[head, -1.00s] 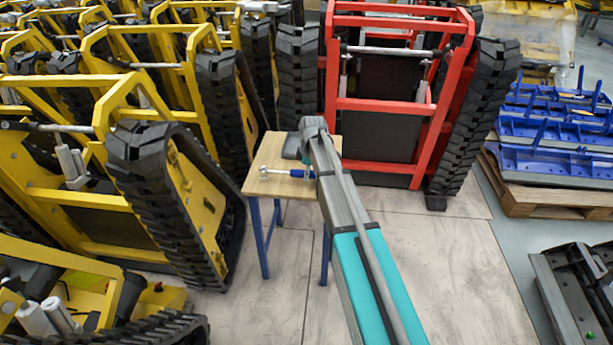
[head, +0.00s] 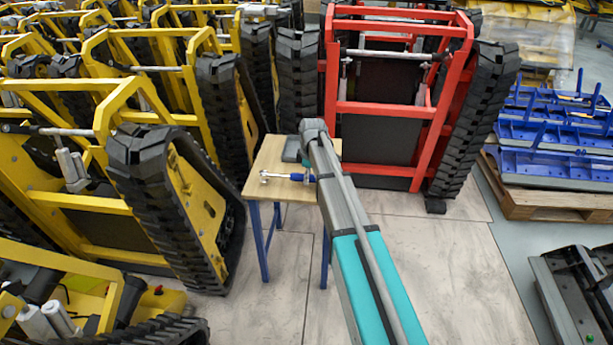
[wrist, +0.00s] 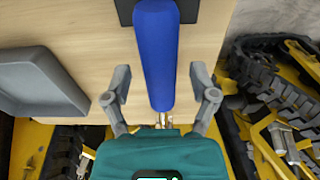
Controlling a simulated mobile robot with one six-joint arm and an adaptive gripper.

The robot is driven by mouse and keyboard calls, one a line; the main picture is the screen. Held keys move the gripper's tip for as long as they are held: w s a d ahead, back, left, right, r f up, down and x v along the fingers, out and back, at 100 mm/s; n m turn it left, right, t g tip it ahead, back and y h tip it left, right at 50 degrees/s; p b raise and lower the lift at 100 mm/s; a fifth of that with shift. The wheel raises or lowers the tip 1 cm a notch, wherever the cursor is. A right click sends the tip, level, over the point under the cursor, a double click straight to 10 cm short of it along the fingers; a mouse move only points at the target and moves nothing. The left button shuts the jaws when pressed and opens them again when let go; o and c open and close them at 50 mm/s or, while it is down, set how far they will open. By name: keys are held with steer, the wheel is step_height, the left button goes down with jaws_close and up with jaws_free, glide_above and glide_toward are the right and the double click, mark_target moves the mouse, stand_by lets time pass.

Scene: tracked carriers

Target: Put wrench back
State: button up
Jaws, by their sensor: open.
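The wrench (head: 272,175) shows as a silver-headed tool with a blue handle at the small wooden table (head: 277,193). In the wrist view its thick blue handle (wrist: 156,50) runs down the middle, with a bit of metal at its lower end. My gripper (wrist: 160,72) is open, with one grey finger on each side of the handle and visible gaps between. The teal gripper body covers the rest of the tool in that view. In the head view my arm hides most of the gripper.
A grey tray (wrist: 38,82) lies on the table, left of the handle in the wrist view. A dark square piece lies behind the handle's top end. Yellow tracked carriers (head: 180,185) stand close left, a red one (head: 385,105) behind.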

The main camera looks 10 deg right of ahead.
step_height(320, 180, up, 12)
steer(key=d+p, duration=0.1)
steer(key=p, duration=1)
steer(key=shift+s+f, duration=0.2)
steer(key=shift+f, duration=0.05)
stand_by(0.4)
steer(key=s+a+m+h, duration=0.1)
steer(key=s+m, duration=1.3)
steer(key=s, duration=1.4)
steer(key=shift+s, duration=0.35)
steer(key=shift+a, duration=0.1)
